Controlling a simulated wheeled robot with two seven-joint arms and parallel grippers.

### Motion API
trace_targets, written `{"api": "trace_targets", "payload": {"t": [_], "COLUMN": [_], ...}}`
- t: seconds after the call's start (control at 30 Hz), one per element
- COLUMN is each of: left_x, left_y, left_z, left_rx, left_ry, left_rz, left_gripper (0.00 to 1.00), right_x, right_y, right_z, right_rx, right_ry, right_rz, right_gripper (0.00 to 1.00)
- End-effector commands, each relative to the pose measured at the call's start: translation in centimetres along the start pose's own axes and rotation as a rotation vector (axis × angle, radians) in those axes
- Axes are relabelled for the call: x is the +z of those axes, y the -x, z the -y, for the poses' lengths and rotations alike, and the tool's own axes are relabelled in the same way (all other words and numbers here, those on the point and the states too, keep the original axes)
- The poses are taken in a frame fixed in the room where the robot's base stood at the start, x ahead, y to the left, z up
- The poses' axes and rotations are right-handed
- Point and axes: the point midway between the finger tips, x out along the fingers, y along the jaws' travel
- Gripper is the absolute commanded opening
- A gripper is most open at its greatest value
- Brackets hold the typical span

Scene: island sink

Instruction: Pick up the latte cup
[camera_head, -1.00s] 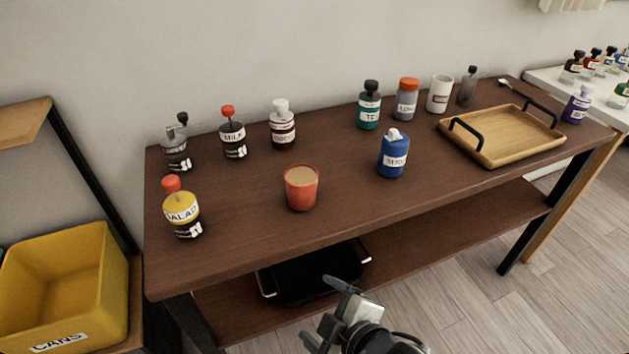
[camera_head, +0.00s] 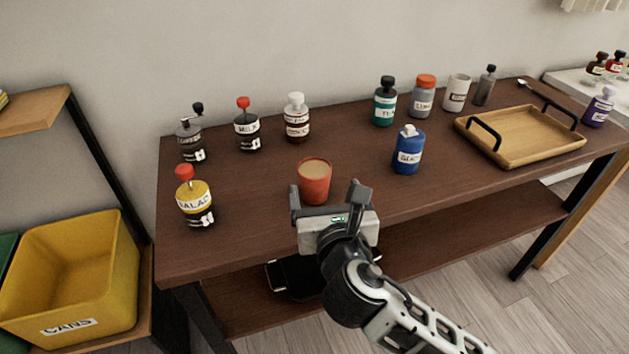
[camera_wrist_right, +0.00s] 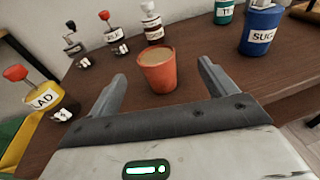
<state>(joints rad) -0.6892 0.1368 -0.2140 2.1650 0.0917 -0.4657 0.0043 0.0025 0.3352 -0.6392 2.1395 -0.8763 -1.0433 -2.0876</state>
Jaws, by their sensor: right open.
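The latte cup (camera_head: 314,182) is a terracotta-red cup with a tan drink in it, upright near the front edge of the brown table. It also shows in the right wrist view (camera_wrist_right: 158,72), centred between and just beyond the fingertips. My right gripper (camera_head: 327,192) is open and empty, directly in front of the cup with its fingers pointing at it. In the right wrist view the two fingers (camera_wrist_right: 162,76) stand well apart, one toward each side of the cup. My left gripper is not in view.
A yellow-labelled salad bottle (camera_head: 195,200) stands left of the cup and a blue sugar bottle (camera_head: 408,150) right of it. Several bottles line the back. A wooden tray (camera_head: 520,137) is at the right. A yellow bin (camera_head: 75,270) stands left of the table (camera_head: 250,205).

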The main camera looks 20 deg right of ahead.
Motion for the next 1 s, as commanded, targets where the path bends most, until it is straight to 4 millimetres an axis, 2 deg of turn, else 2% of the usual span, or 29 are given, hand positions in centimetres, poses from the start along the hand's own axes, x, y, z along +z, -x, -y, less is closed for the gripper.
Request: {"api": "trace_targets", "payload": {"t": [0.1,0.37,0.67,0.97,1.0], "left_x": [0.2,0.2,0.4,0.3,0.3], "left_y": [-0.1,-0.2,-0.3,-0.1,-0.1], "left_z": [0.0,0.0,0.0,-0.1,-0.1], "left_rx": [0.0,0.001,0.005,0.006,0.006], "left_ry": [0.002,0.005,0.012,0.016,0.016], "left_rz": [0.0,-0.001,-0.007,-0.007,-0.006], "left_gripper": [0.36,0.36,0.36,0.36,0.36], "right_x": [0.0,0.0,-0.2,-0.2,-0.2], "right_y": [-2.2,-4.1,-8.2,-8.9,-8.8], "right_z": [0.0,-0.1,-0.8,-0.8,-0.8], "right_rx": [-0.001,0.0,0.0,0.001,0.001], "right_ry": [-0.001,-0.004,-0.004,-0.003,-0.003], "right_rz": [0.001,0.0,0.0,-0.002,-0.002], "right_gripper": [0.84,0.84,0.84,0.84,0.79]}}
